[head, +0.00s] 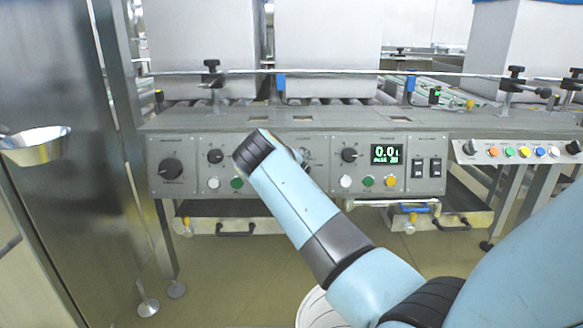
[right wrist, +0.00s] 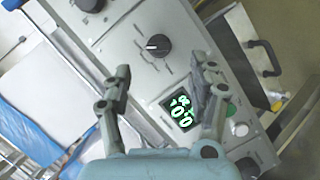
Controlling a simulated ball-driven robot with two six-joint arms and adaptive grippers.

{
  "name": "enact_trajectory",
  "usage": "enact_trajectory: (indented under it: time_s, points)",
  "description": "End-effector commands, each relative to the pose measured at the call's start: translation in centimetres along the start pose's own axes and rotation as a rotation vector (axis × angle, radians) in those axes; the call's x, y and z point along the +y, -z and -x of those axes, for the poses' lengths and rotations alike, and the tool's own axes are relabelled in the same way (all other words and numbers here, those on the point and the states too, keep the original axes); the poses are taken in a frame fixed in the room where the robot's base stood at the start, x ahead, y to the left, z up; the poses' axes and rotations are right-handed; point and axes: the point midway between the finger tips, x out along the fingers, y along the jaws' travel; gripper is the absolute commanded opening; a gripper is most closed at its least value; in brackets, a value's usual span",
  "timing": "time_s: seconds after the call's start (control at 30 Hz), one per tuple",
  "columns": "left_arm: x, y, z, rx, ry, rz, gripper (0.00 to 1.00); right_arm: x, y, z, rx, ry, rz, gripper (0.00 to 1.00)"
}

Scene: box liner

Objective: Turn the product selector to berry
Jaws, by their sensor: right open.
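The grey control panel (head: 330,180) carries several black rotary knobs. A large knob (head: 172,168) sits at its left, a smaller knob (head: 215,156) beside it, and another knob (head: 350,155) left of the right display. The labels are too small to read, so I cannot tell which is the product selector. In the right wrist view, a black knob (right wrist: 158,45) with a light pointer line sits just beyond my open right gripper (right wrist: 160,78). Nothing is between its fingers, and the knob looks apart from them. In the head view my right arm hides the gripper and part of the panel.
A lit display (right wrist: 180,113) shows between the fingers; another display (head: 387,153) reads 0.0. Push buttons (head: 367,181) and rocker switches (head: 427,168) lie nearby. A conveyor rail (head: 330,72) runs above the panel. A steel cabinet (head: 50,90) stands left.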

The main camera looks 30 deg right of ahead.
Motion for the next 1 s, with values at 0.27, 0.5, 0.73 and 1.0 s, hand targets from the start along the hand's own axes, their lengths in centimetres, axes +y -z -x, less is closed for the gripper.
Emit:
enact_trajectory:
  time_s: [0.27, 0.5, 0.73, 1.0]
  points:
    - [0.0, 0.0, 0.0, 0.0, 0.0, 0.0, 0.4, -0.1, -0.1, 4.1, -0.002, 0.001, -0.001, 0.6]
    - [0.0, 0.0, 0.0, 0.0, 0.0, 0.0, 0.4, 0.0, -0.1, 4.5, -0.002, -0.001, 0.0, 0.6]
    - [0.0, 0.0, 0.0, 0.0, 0.0, 0.0, 0.4, 0.0, -0.1, 4.5, -0.002, -0.001, 0.0, 0.6]
    - [0.0, 0.0, 0.0, 0.0, 0.0, 0.0, 0.4, -1.9, -3.2, 3.9, -0.041, 0.016, 0.043, 0.6]
